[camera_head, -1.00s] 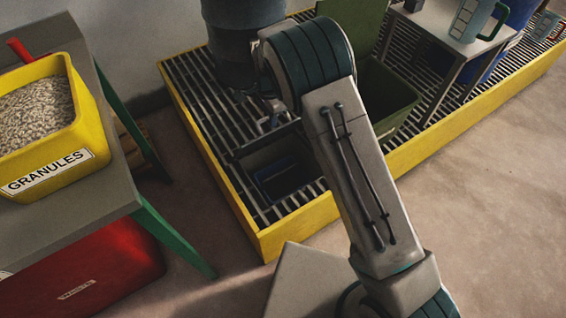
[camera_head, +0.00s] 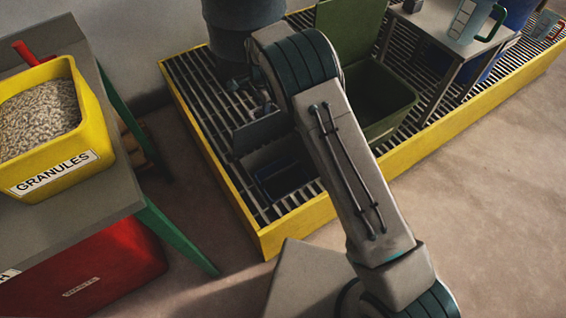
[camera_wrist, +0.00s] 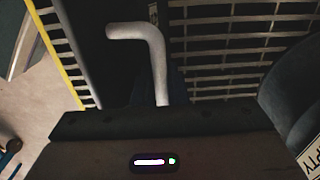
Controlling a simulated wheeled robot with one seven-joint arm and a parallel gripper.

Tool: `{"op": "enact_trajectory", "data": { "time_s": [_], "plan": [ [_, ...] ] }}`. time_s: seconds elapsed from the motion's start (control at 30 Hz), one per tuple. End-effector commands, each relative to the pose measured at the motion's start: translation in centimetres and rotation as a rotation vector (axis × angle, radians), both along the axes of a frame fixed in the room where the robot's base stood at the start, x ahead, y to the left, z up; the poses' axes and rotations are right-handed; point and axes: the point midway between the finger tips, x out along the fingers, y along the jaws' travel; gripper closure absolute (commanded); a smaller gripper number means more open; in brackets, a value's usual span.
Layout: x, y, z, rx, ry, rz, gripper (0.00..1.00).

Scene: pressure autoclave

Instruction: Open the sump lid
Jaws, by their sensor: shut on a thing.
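The sump lid (camera_head: 262,133) is a dark panel standing tilted up at the back edge of the sump opening in the yellow-framed grating. Below it the opening is uncovered, and a dark blue bin (camera_head: 284,178) shows inside. The fingertips are hidden, but the gripper appears shut on this handle.
A dark drum (camera_head: 245,25) stands close behind the lid. A green open bin (camera_head: 395,98) and a grey stand (camera_head: 455,38) are on the grating (camera_head: 205,110). The granules tub (camera_head: 75,165) is on the left table, above a red bin (camera_head: 110,265). The floor at right is clear.

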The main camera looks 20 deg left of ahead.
Motion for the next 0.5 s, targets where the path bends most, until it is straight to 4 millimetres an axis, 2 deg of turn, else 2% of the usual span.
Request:
{"op": "enact_trajectory", "data": {
  "time_s": [0.23,0.5],
  "plan": [
    [0.3,0.3,-0.1,0.001,-0.001,0.001,1.00],
    [1.8,2.1,-0.3,-0.001,0.001,0.001,1.00]
  ]
}}
